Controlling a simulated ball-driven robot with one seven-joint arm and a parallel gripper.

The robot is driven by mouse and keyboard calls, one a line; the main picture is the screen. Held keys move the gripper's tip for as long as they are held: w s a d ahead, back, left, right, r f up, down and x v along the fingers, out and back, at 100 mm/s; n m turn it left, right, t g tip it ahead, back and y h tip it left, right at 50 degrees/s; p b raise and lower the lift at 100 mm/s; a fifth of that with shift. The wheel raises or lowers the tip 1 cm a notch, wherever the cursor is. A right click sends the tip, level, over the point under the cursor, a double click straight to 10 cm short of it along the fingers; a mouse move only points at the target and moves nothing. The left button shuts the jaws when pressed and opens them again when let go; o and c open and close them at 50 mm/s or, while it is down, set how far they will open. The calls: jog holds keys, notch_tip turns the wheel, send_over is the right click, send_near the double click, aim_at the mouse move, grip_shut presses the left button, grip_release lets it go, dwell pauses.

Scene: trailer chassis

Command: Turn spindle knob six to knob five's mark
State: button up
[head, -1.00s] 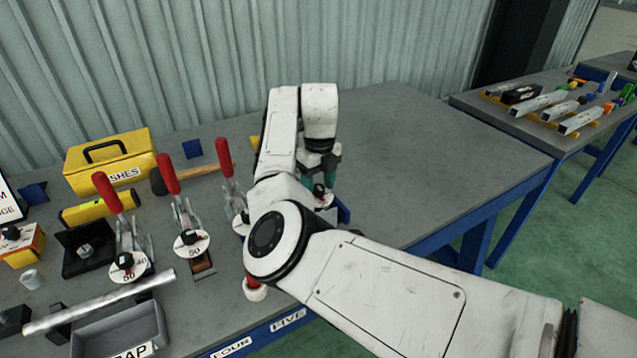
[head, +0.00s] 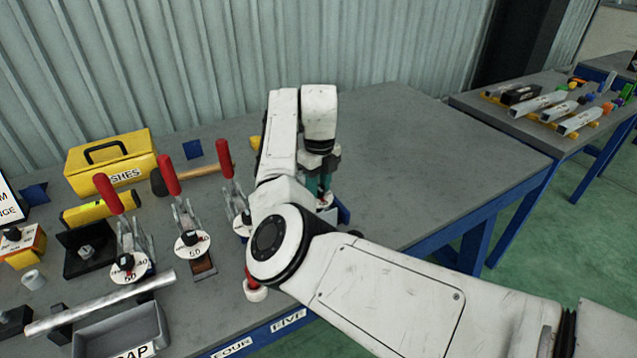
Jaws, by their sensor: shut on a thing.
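My gripper (head: 319,183) points down at the right end of the row of clamps. Its teal fingers are shut on a spindle knob, which they and my arm mostly hide. A white dial (head: 325,200) shows just below the fingers; its marks cannot be read. Left of it, another white dial with a dark knob (head: 243,224) is partly hidden behind my arm. Further left stand two more clamps with red handles, white dials and dark knobs, one dial (head: 192,245) in the middle and one (head: 130,268) at the left.
A yellow box (head: 111,165), a hammer (head: 200,175) and a grey scrap tray (head: 121,330) with a metal bar (head: 98,304) lie to the left. Labels "FOUR" and "FIVE" (head: 289,320) are on the bench's front edge. The bench (head: 420,160) is clear to the right.

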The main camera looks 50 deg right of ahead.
jog(key=n+p, duration=0.1)
jog(key=n, duration=0.1)
jog(key=n+p, duration=0.1)
jog(key=p, duration=0.1)
jog(key=shift+r+n, duration=0.2)
jog(key=shift+n, duration=0.2)
jog(key=n+p, duration=0.3)
jog(key=n, duration=0.1)
jog(key=shift+n+h, duration=0.3)
jog(key=n+p, duration=0.2)
jog(key=n, duration=0.2)
jog(key=shift+a+n+p, duration=0.1)
jog(key=shift+n+p, duration=0.2)
jog(key=shift+p, duration=0.05)
jog(key=n+p, duration=0.2)
jog(key=n, duration=0.2)
jog(key=n+p, duration=0.2)
jog(key=n, duration=0.3)
jog(key=shift+p, duration=0.4)
jog(key=n+p, duration=0.1)
jog(key=n, duration=0.3)
jog(key=shift+s+n+t+h+p, duration=0.1)
jog(key=shift+n+t+h+p, duration=0.2)
jog(key=shift+t+p, duration=0.1)
jog(key=n, duration=0.4)
jog(key=shift+f, duration=0.15)
jog(key=shift+n, duration=2.2)
